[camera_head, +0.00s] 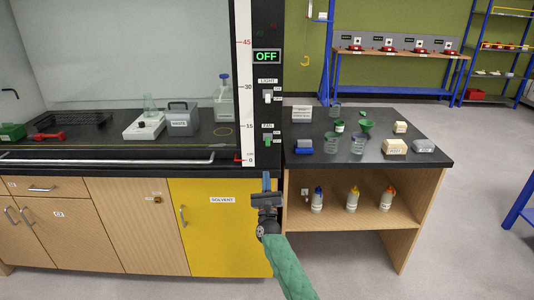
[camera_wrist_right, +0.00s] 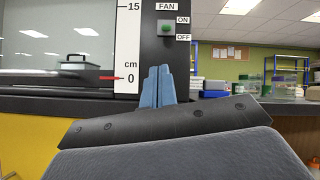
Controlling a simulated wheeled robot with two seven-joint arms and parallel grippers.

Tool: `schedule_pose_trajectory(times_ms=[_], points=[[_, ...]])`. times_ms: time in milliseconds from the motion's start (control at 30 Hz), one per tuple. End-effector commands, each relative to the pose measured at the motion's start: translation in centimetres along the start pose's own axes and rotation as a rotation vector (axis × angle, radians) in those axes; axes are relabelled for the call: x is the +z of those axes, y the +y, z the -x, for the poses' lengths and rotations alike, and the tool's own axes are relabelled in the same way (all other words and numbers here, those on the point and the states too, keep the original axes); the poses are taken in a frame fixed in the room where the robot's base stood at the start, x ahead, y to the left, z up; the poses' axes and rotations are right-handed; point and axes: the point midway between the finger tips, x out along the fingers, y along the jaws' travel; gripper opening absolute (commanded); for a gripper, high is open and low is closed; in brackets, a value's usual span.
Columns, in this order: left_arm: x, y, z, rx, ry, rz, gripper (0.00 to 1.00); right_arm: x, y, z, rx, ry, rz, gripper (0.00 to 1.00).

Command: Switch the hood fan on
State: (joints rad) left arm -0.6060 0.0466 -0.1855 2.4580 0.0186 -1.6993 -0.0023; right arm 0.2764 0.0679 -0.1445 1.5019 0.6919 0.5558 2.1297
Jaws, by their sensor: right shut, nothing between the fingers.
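The fan switch (camera_head: 267,141) is a small green toggle on the black post at the hood's right edge, under the FAN label. In the right wrist view it shows as a green knob (camera_wrist_right: 167,27) beside the ON and OFF labels; I cannot tell which way it is set. A display (camera_head: 266,56) higher on the post reads OFF in green. My right gripper (camera_head: 266,182) is below the switch, in front of the counter edge. Its blue fingers (camera_wrist_right: 157,87) are shut, empty, pointing up toward the switch and apart from it. My left gripper is not in view.
A white light switch (camera_head: 267,96) sits above the fan switch. A white centimetre scale (camera_head: 243,90) runs beside the post. The hood's work surface (camera_head: 90,140) is on the left. A black-topped bench (camera_head: 300,160) with beakers and boxes is close on the right.

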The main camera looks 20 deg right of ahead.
Motion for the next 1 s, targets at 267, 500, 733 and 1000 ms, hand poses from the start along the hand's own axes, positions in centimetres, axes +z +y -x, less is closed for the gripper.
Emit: schedule_pose_trajectory(times_ms=[267, 500, 733, 1000], points=[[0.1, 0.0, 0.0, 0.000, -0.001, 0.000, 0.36, 0.6, -1.0, 0.0, -0.048, -0.038, -0.213, 0.00], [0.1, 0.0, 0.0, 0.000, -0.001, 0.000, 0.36, 0.6, -0.9, 0.0, -0.046, -0.038, -0.242, 0.00], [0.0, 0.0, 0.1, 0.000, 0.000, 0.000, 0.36, 0.7, -1.0, -0.1, -0.045, -0.038, -0.241, 0.00], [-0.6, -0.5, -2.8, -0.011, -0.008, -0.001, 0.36, 0.9, -1.1, -2.5, -0.046, -0.038, -0.240, 0.00]])
